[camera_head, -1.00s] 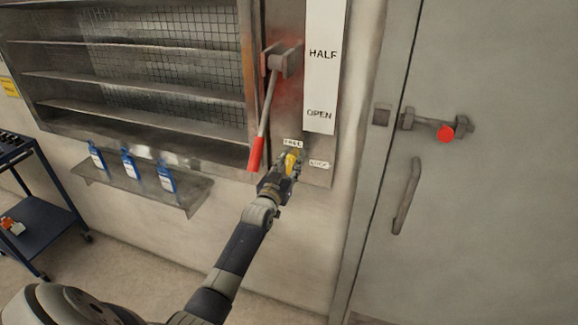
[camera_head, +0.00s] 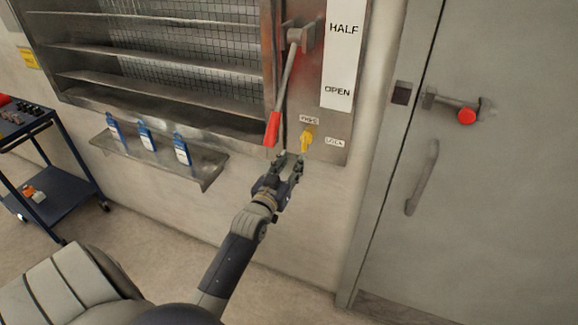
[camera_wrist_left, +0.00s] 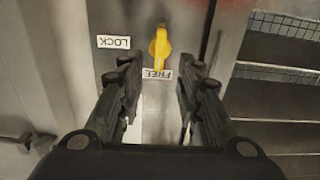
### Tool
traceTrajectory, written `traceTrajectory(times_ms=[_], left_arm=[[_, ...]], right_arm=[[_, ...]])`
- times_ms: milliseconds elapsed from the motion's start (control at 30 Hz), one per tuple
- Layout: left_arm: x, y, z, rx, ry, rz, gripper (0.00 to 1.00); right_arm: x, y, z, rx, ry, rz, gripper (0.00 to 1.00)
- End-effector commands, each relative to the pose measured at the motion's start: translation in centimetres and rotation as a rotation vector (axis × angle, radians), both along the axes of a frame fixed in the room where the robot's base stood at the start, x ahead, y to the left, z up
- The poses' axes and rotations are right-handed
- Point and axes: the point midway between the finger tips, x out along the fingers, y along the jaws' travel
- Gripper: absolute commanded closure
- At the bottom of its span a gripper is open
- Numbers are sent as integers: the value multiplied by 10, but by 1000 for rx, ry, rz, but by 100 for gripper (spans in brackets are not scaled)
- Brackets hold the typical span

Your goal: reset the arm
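My left gripper (camera_head: 288,160) is open and empty, just below a yellow knob (camera_head: 306,138) on the metal panel. In the left wrist view the two fingers of the gripper (camera_wrist_left: 158,85) stand apart, and the yellow knob (camera_wrist_left: 160,46) shows beyond them, apart from both. The knob's narrow end is near the FREE label (camera_wrist_left: 157,74); the LOCK label (camera_wrist_left: 114,42) is to one side. A lever with a red handle (camera_head: 272,128) hangs down, slightly tilted, left of the knob. My right gripper is in neither view.
A white strip marked HALF and OPEN (camera_head: 339,91) is above the knob. A shelf with blue bottles (camera_head: 146,136) is at the left, with a blue cart (camera_head: 60,187) beyond it.

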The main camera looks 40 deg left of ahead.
Motion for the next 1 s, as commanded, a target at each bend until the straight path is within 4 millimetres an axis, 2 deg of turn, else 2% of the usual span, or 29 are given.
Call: traceTrajectory(times_ms=[167,667,733,767,867,967,1000], left_arm=[[-7,-2,0,-1,0,0,68],[-7,-2,0,-1,0,0,68],[-7,-3,-5,-2,9,-1,68],[-7,-4,-10,-5,19,-3,68],[-9,-12,-46,-16,86,-16,68],[-18,-27,-108,-30,204,-39,68],[-25,-35,-137,-36,259,-51,68]], right_arm=[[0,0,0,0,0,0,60],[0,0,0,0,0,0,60],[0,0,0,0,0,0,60],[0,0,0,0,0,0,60],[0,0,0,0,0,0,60],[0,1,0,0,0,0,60],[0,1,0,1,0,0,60]])
